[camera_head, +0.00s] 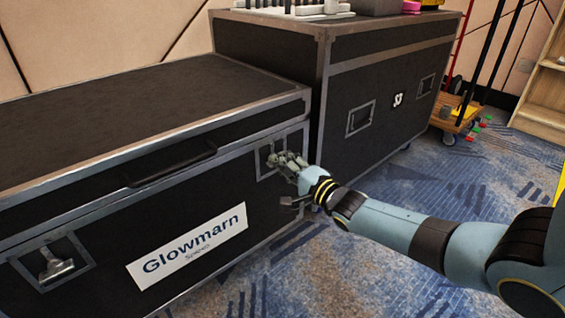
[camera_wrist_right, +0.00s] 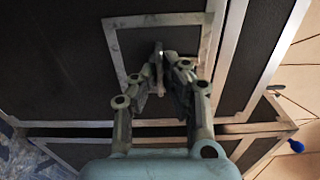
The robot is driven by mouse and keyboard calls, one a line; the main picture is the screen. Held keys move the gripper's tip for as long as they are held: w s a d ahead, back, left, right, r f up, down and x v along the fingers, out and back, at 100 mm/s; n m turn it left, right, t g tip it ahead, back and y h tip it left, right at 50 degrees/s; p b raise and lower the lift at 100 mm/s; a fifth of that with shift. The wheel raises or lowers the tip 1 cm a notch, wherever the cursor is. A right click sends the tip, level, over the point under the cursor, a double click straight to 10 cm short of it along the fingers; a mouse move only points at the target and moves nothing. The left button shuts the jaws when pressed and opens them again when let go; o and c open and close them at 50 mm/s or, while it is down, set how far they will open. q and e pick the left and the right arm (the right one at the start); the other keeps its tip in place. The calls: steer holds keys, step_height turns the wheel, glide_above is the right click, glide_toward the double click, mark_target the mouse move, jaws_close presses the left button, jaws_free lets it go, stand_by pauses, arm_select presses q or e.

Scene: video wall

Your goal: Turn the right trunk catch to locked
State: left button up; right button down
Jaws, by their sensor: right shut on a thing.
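The black trunk (camera_head: 95,215) with metal edges and a "Glowmarn" label (camera_head: 190,247) stands at the left in the head view. Its right catch sits in a metal-framed recess (camera_head: 262,160) near the right end of its front. My right gripper (camera_head: 285,160) is at this recess. My left gripper is not in view.
A taller black case (camera_head: 375,90) stands just right of the trunk, with several objects on top. The trunk's handle (camera_head: 170,165) sticks out along its front upper edge. A wooden dolly (camera_head: 455,115) and shelf (camera_head: 545,90) stand further right. The blue carpet (camera_head: 400,185) in front is clear.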

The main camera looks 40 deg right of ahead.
steer(key=shift+w+d+r, duration=0.2)
steer(key=shift+w+r, duration=0.05)
steer(key=c, duration=1.5)
jaws_free()
steer(key=shift+w+f, duration=0.1)
steer(key=shift+f, duration=0.05)
steer(key=shift+o, duration=0.2)
steer(key=shift+a+f, duration=0.1)
steer(key=s+d, duration=0.1)
steer(key=s, duration=1.1)
steer(key=shift+s, duration=0.1)
